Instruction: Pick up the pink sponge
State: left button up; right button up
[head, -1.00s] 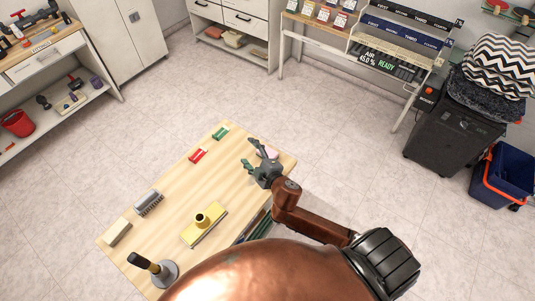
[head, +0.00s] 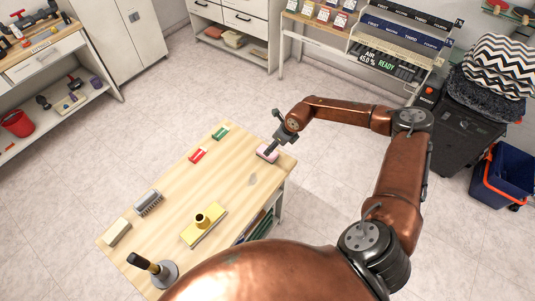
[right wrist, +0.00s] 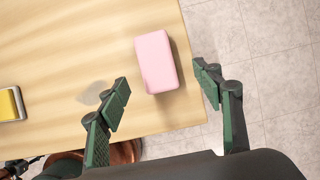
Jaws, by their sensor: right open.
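The pink sponge (head: 267,152) lies on the wooden table near its far right corner. In the right wrist view the sponge (right wrist: 156,62) is a pink block lying flat near the table's edge. My right gripper (head: 276,142) is over that corner, above the sponge. In the wrist view my right gripper (right wrist: 162,92) is open, one finger to each side of the sponge and a little nearer the camera, with nothing held. My left gripper is not in view.
The table (head: 178,188) also carries a green block (head: 220,134), a red block (head: 198,155), a grey brush (head: 149,203), a pale block (head: 118,232), a yellow-based tool (head: 204,225) and a black-handled tool (head: 150,266). The floor beyond is clear.

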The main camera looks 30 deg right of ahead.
jog(key=x, duration=0.7)
jog(key=shift+s+a+f, duration=0.1)
jog(key=shift+s+f, duration=0.1)
jog(key=shift+s, duration=0.15)
jog(key=shift+r, duration=0.1)
jog(key=shift+c, duration=0.2)
jog(key=c, duration=1)
